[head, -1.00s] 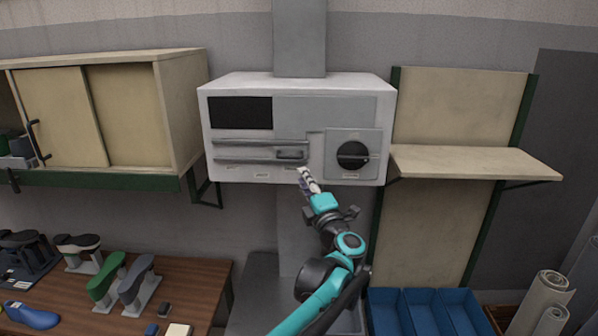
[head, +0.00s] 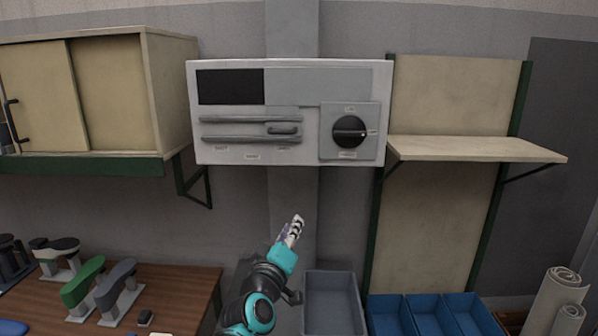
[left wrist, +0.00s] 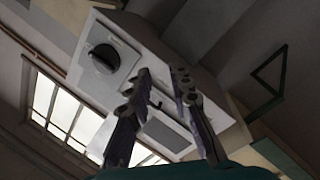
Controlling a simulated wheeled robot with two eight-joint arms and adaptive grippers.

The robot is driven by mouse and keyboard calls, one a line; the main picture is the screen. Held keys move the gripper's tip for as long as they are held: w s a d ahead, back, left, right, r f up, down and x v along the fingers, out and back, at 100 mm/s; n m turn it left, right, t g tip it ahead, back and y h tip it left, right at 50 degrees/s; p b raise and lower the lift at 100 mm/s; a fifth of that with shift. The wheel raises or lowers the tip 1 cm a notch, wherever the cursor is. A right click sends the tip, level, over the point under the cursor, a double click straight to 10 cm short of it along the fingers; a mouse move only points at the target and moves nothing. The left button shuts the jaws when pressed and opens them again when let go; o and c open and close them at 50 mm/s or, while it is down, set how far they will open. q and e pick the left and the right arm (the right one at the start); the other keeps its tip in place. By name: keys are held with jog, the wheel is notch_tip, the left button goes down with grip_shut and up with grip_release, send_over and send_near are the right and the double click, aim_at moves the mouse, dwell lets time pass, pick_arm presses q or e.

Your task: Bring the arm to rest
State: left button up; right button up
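My left arm reaches up from the bottom of the head view, and its gripper (head: 295,229) is in front of the grey wall, below the white wall unit (head: 225,158). In the left wrist view the two fingers of the left gripper (left wrist: 160,92) stand apart with nothing between them, and the white unit (left wrist: 165,50) shows beyond the fingertips. The unit has a dark panel, two grey bars and a black round knob (head: 349,132). The knob also shows in the left wrist view (left wrist: 104,58). My right gripper is in neither view.
A wooden table (head: 180,290) with several shoe lasts on stands is at the lower left. A cabinet (head: 110,95) hangs above it. A grey bin (head: 333,300) and blue bins (head: 430,312) are at the bottom. A wooden shelf (head: 475,149) juts out at the right.

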pick_arm(q)
jog(key=s+a+f+m+g+y+b, duration=0.1)
jog(key=s+a+f+b, duration=0.4)
jog(key=f, duration=1)
jog(key=s+a+f+m+g+y+b, duration=0.2)
jog(key=s+a+f+g+b, duration=0.3)
jog(key=s+f, duration=0.7)
jog(key=s+a+f+m+g+y+b, duration=0.1)
jog(key=s+a+f+m+g+b, duration=0.2)
jog(key=f, duration=1.5)
jog(key=s+a+g+b, duration=0.1)
jog(key=s+a+b, duration=0.2)
jog(key=s, duration=0.3)
jog(key=shift+s+f+m+g, duration=0.15)
jog(key=shift+f+m+g, duration=0.25)
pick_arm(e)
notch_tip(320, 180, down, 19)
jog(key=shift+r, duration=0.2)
pick_arm(q)
jog(key=shift+d, duration=0.1)
